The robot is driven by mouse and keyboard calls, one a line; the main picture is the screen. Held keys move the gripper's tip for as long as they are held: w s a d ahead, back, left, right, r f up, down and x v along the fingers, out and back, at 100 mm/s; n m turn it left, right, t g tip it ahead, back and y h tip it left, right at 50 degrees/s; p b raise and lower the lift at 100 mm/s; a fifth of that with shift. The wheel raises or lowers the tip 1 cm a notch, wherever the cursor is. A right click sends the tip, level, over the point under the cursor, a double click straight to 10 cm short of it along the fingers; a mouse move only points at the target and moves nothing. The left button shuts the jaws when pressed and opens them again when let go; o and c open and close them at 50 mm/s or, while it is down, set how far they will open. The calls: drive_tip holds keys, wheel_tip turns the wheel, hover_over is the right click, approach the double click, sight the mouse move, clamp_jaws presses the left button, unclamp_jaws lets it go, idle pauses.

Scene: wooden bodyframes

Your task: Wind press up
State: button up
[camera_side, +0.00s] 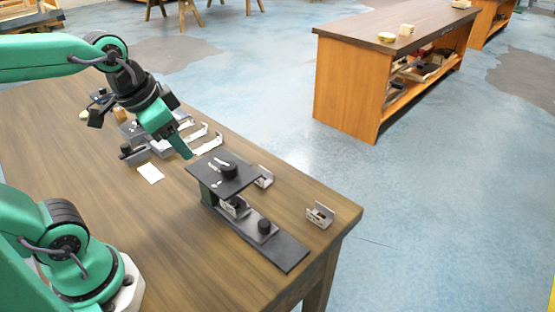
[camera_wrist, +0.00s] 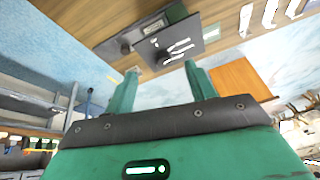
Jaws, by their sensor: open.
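The press (camera_side: 222,183) stands on the wooden table, with a dark top plate, a black knob (camera_side: 229,170) on top and a long dark base plate (camera_side: 287,255) at the front right. A small metal part (camera_side: 236,208) sits under the top plate. The press also shows in the wrist view (camera_wrist: 180,44), beyond my fingertips. My gripper (camera_side: 187,142) is open and empty, above the table and just to the upper left of the press. Its two green fingers are spread in the wrist view (camera_wrist: 160,78). The screw below the top plate is mostly hidden.
A metal bracket (camera_side: 320,214) lies near the table's right edge, and another (camera_side: 264,177) is just behind the press. Pale brackets (camera_side: 207,143), a dark fixture (camera_side: 133,154) and a white card (camera_side: 150,173) lie to the left. The table front is clear.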

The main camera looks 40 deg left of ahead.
sight(228, 165)
drive_tip(key=w+f+m+g, duration=0.1)
drive_tip(key=w+m, duration=0.2)
drive_tip(key=w+f+m+g, duration=0.1)
drive_tip(key=w+m, duration=0.2)
drive_tip(key=w+d+f+m+g, duration=0.1)
drive_tip(key=w+m+g, duration=0.1)
drive_tip(key=w+m, duration=0.1)
drive_tip(key=shift+w+d, duration=0.1)
drive_tip(key=shift+w, duration=0.2)
drive_tip(key=shift+w+d+f+m, duration=0.1)
drive_tip(key=shift+w+f+m, duration=0.1)
drive_tip(key=shift+w+m, duration=0.25)
drive_tip(key=shift+s+f, duration=0.1)
drive_tip(key=shift+f, duration=3.85)
drive_tip(key=c, duration=1)
